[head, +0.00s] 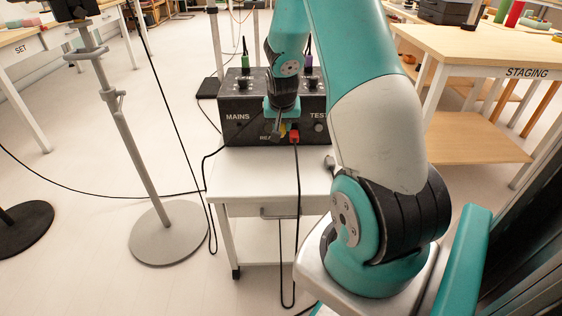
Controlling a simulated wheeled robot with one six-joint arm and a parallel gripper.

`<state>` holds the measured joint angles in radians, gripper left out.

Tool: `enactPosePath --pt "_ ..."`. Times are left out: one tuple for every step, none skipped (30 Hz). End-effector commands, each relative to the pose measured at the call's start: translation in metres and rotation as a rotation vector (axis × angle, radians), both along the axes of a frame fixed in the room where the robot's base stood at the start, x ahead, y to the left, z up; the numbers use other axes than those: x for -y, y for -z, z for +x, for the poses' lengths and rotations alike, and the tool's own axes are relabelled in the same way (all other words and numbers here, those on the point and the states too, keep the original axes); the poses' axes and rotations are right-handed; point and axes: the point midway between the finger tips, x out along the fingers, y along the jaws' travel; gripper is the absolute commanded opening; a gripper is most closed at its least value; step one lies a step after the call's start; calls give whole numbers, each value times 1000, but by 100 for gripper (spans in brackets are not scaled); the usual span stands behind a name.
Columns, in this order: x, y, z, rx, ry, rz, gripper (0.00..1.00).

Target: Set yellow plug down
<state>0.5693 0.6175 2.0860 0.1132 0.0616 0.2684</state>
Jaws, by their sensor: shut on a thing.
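My gripper (277,127) points down in front of the black panel box (243,107), close to its lower middle. It is shut on the yellow plug (285,130); only a small yellow patch shows beside the jaws. The red plug (295,136) is just right of it, at the box front, with a dark cable hanging from it. I cannot tell whether the yellow plug touches the box.
The box, marked MAINS and TEST, stands on a white cart (245,178). A green plug (246,62) and a purple plug (308,60) stand upright on its top. The STAGING table (470,48) is at right; a grey stand (168,232) is at left. Cables hang past the cart.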

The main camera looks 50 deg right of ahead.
Motion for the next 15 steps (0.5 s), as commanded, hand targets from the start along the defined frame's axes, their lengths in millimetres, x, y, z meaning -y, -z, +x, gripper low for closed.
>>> enactPosePath --pt "-1 19 -1 -5 -1 4 0" --pt "-1 27 -1 -4 -1 3 0" --pt "-1 37 -1 -4 -1 3 0" --pt "-1 44 0 -4 -1 2 0" --pt "-1 50 0 -2 -1 2 0" --pt "-1 58 0 -2 -1 1 0" --pt "-1 62 0 -2 -1 1 0" --pt "-1 66 0 -2 -1 1 0" --pt "-1 70 0 0 -1 1 0" --pt "0 71 0 0 -1 0 0" --pt "0 73 0 1 -1 0 0" --pt "0 75 0 1 -1 0 0" --pt "-1 77 0 0 -1 0 0" --pt "-1 79 0 0 -1 1 0" --pt "-1 84 0 -1 -1 1 0"
